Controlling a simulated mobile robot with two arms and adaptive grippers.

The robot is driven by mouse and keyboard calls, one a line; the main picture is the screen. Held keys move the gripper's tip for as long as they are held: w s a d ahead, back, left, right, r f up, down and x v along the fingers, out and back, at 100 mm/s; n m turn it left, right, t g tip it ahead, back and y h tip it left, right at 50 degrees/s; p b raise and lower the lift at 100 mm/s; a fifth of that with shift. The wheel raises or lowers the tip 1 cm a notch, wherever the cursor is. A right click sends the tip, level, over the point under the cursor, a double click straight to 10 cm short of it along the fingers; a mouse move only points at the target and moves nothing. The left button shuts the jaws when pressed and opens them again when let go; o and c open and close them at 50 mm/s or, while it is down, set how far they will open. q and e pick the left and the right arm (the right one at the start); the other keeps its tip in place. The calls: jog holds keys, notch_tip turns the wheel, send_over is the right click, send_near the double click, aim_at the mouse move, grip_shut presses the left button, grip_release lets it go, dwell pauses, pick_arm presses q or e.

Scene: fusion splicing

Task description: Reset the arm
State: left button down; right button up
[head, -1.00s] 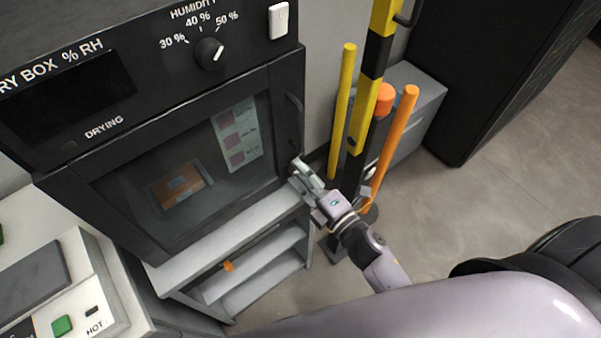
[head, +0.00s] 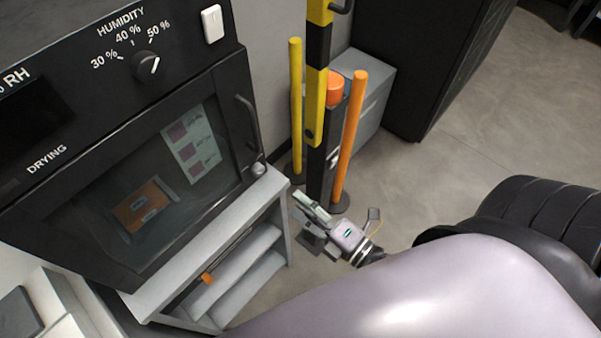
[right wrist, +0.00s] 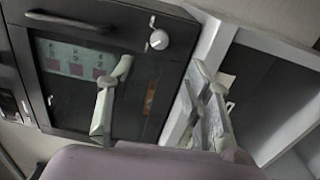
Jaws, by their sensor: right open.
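My right gripper (head: 312,222) is to the right of the white shelf stand and in front of the posts, apart from the dry box. Its two fingers also show in the right wrist view (right wrist: 160,100), spread apart with nothing between them. The dry box (head: 205,75) has its door shut, with a dark handle (head: 248,122) on the door's right side. Through the glass I see an orange-brown item (head: 145,207) and a sheet with pink squares (head: 193,145). My left gripper is not in view.
The dry box stands on a white shelf stand (head: 270,195). A yellow post (head: 296,100), a yellow-black post (head: 318,80) and an orange post (head: 350,135) stand behind my right gripper. A black cabinet (head: 425,60) is at the back. Grey floor (head: 490,130) is open to the right.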

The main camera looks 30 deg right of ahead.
jog(key=s+d+f+m+g+h, duration=0.15)
jog(key=s+f+m+g, duration=0.35)
jog(key=f, duration=0.9)
jog(key=s+d+f+m+g+h, duration=0.1)
jog(key=f+m+g+h, duration=0.15)
jog(key=f+m, duration=0.85)
jog(key=s+d+f+m+g+h, duration=0.2)
jog(key=s+f+g, duration=0.6)
jog(key=s+f, duration=1.2)
jog(key=shift+s+d+f+m+g, duration=0.25)
jog(key=shift+d+f+m+g, duration=0.15)
jog(key=shift+d+m, duration=0.45)
jog(key=shift+o, duration=0.4)
